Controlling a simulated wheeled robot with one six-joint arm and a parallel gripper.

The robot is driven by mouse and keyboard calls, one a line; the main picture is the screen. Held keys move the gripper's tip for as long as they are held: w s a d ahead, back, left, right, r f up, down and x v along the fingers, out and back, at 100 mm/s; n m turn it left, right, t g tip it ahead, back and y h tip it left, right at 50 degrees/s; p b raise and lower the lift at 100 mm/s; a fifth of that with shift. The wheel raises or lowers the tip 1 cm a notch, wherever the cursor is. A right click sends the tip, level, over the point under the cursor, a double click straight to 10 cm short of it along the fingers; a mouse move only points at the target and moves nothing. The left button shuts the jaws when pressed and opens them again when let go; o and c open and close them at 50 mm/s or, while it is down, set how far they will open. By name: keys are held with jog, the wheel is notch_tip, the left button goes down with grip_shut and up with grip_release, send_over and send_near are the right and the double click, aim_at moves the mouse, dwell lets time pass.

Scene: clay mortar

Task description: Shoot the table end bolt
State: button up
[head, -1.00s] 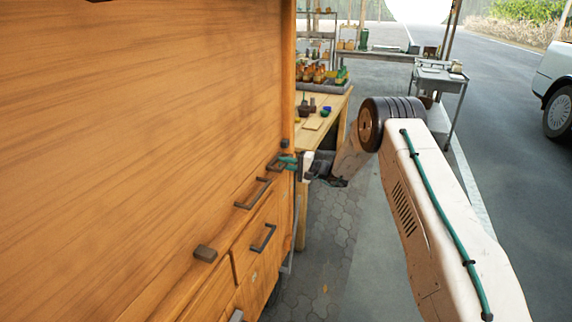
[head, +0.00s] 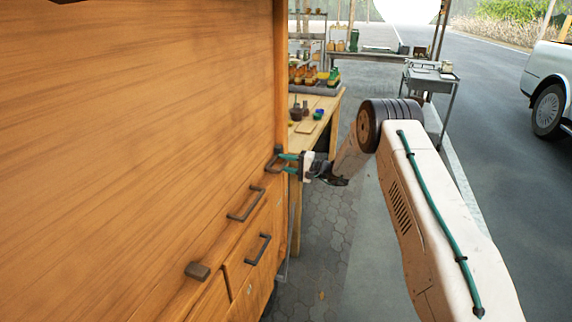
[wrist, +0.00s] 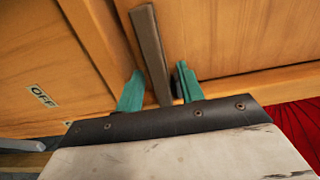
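My gripper (head: 288,164) has its two green fingers at a dark handle-like piece (head: 272,163) on the far end of the wooden cabinet front, which I take to be the end bolt. In the wrist view, a dark brown bar (wrist: 151,50) runs between the fingers of my gripper (wrist: 160,88). A small gap shows beside each finger, so the gripper looks open around the bar, not shut on it. The bar's near end is hidden behind the gripper body.
The large wooden panel (head: 130,120) fills the left. Below it are a dark handle (head: 244,204), a drawer handle (head: 258,249) and a dark block (head: 197,271).

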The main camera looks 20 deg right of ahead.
jog(key=shift+a, duration=0.25)
jog(key=v, duration=0.8)
jog(key=shift+w, duration=0.1)
